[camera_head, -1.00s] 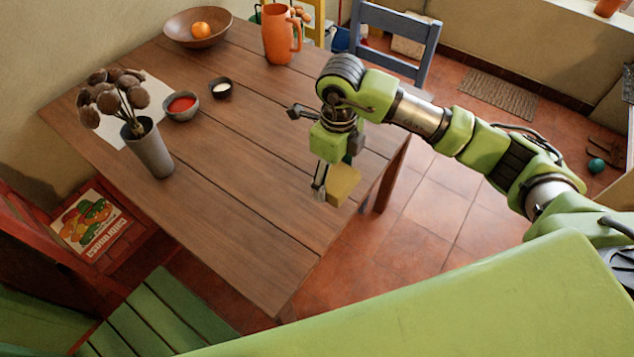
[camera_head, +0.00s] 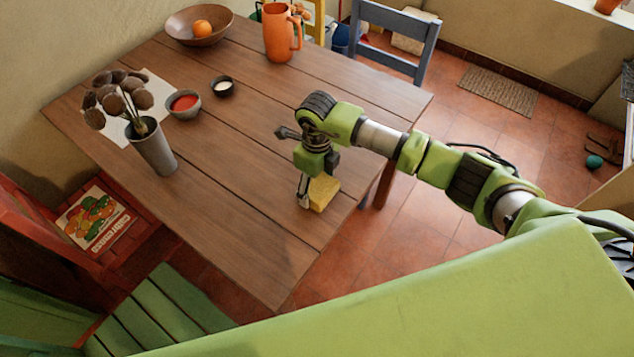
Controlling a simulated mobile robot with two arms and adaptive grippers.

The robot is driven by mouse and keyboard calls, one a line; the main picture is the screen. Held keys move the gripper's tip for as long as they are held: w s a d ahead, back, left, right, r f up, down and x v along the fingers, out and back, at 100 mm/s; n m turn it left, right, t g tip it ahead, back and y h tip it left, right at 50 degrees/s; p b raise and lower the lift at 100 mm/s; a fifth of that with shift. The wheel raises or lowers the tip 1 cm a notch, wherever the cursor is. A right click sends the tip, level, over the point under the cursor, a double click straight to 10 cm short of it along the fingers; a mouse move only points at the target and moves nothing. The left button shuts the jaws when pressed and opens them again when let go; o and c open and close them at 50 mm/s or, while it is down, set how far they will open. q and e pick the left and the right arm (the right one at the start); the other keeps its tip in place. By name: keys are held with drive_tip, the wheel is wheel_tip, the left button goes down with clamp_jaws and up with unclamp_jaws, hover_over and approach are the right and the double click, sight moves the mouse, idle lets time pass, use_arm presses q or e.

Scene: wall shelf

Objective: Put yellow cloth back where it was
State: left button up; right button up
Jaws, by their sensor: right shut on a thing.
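The yellow cloth (camera_head: 324,192) is a small, folded, block-like piece near the right edge of the wooden table (camera_head: 230,220). My right gripper (camera_head: 308,200) points down and is shut on the cloth at its left side. The cloth is at or just above the tabletop; I cannot tell whether it touches. The gripper's far finger is hidden. My left gripper is not in view.
A grey vase (camera_head: 153,148) with dried flowers, a red-filled bowl (camera_head: 184,104), a small dark bowl (camera_head: 222,87), an orange pitcher (camera_head: 279,35) and a wooden bowl (camera_head: 180,31) stand farther off. Chairs surround the table. The table's front middle is clear.

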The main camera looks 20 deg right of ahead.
sight(317, 184)
drive_tip(key=shift+f, duration=0.1)
drive_tip(key=shift+f+b, duration=0.15)
drive_tip(key=shift+b, duration=0.15)
drive_tip(key=o, duration=1)
drive_tip(key=shift+r+p, duration=0.35)
drive_tip(key=shift+p, duration=0.05)
drive_tip(key=shift+r+b, duration=1.4)
drive_tip(key=shift+r, duration=4.55)
